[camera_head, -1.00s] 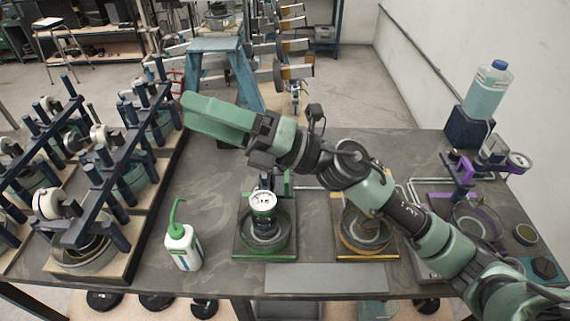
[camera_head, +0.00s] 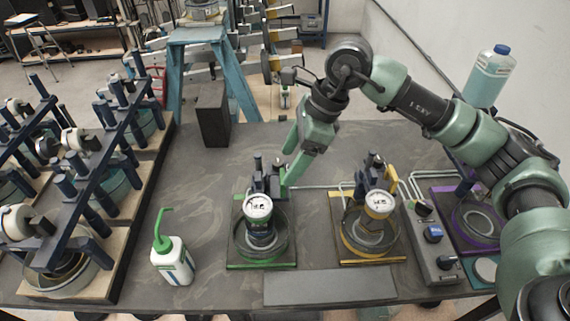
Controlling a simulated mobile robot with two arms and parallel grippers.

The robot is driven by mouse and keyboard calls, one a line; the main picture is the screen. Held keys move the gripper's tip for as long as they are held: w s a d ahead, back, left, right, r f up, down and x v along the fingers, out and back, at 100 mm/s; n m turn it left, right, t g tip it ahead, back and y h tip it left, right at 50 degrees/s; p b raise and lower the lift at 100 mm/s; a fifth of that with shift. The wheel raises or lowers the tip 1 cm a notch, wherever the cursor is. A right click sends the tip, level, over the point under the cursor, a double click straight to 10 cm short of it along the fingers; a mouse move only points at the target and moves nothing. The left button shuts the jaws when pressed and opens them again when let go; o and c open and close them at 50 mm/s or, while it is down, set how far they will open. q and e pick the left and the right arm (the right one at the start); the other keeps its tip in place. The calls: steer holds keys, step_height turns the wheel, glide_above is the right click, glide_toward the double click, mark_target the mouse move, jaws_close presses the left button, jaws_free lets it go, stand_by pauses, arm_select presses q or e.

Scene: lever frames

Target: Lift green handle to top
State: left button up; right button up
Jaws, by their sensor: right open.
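The green lever frame (camera_head: 234,264) stands on the table near the middle, a green-edged base with a round dish and a white-faced gauge (camera_head: 258,207). A green upright part (camera_head: 283,187) rises at its back right. I cannot tell which part is its handle; it may be hidden by the gripper. My right gripper (camera_head: 289,172) points down and left just behind the gauge, its fingers close to the frame's back right. It is open; whether it touches the frame is unclear. My left gripper is not in view.
A yellow lever frame (camera_head: 372,260) stands to the right, then a grey control box (camera_head: 434,245) and a purple frame (camera_head: 482,245). A green-spouted bottle (camera_head: 172,262) stands left of the green frame. Dark racks (camera_head: 85,190) fill the left. A dark block (camera_head: 213,115) stands at the back.

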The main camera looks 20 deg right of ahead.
mark_target(281, 175)
steer(key=shift+p+x, duration=0.35)
steer(key=shift+x, duration=1.35)
jaws_close()
steer(key=shift+r, duration=0.15)
